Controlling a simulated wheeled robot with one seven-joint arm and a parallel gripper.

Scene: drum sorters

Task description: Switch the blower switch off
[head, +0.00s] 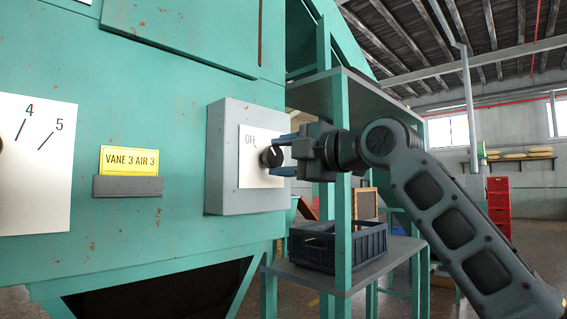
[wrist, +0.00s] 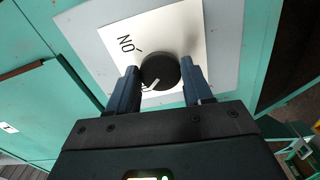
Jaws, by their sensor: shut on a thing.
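The blower switch is a round black knob (head: 269,157) on a white plate (head: 252,172) of a grey box (head: 226,185). OFF is printed at the knob's upper left in the head view. In the wrist view the knob (wrist: 160,70) shows between the fingers, and upside-down ON lettering is at its upper left. A white pointer line shows on the knob's lower left there; more marks beside it are partly hidden. My gripper (head: 280,156) comes from the right and is shut on the knob, with one finger on each side in the wrist view (wrist: 160,75).
The box is mounted on a green machine wall. A shelf rack (head: 341,200) holding a dark crate (head: 322,247) stands below and behind my arm.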

